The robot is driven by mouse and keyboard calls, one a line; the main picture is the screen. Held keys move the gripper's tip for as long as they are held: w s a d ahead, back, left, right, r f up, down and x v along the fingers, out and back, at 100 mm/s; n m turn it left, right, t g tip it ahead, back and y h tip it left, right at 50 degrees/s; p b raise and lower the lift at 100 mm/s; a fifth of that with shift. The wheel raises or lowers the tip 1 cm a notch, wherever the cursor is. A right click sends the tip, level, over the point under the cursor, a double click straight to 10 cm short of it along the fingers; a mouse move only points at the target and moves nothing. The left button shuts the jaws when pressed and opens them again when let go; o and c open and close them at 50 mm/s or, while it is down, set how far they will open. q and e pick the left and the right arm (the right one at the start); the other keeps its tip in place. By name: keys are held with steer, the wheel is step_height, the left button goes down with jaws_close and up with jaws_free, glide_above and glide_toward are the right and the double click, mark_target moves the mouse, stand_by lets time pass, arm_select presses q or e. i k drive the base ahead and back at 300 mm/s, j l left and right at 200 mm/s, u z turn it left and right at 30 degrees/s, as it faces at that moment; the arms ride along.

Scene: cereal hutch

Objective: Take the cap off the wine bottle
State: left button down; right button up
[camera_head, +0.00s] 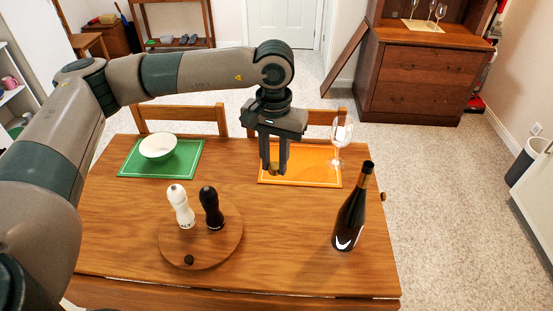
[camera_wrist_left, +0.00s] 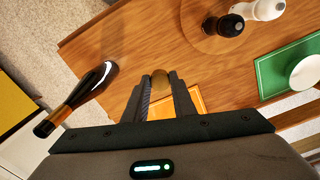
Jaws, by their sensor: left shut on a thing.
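The wine bottle (camera_head: 350,215) stands upright at the right of the table, dark with a white mark low down and a brownish neck. In the left wrist view the bottle (camera_wrist_left: 92,90) shows at the left, its dark-tipped neck toward the camera. My left gripper (camera_head: 274,168) is above the orange placemat, to the left of the bottle and apart from it. Its fingers are shut on a small rounded golden-brown cap (camera_wrist_left: 160,79), mostly hidden by the fingers in the head view. My right gripper is out of view.
An empty wine glass (camera_head: 340,135) stands by the orange placemat (camera_head: 320,170). A white bowl (camera_head: 158,147) sits on a green placemat (camera_head: 190,165). White (camera_head: 180,207) and black (camera_head: 211,207) shakers and a small black piece (camera_head: 188,260) are on a round board (camera_head: 220,245). The front middle is clear.

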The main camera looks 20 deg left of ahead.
mark_target(351, 217)
steer(key=i+j+z, duration=0.2)
steer(key=j, duration=0.4)
steer(key=j+z, duration=0.2)
steer(key=j, duration=0.4)
steer(key=i+j+z, duration=0.1)
steer(key=j+z, duration=0.15)
steer(key=j, duration=0.35)
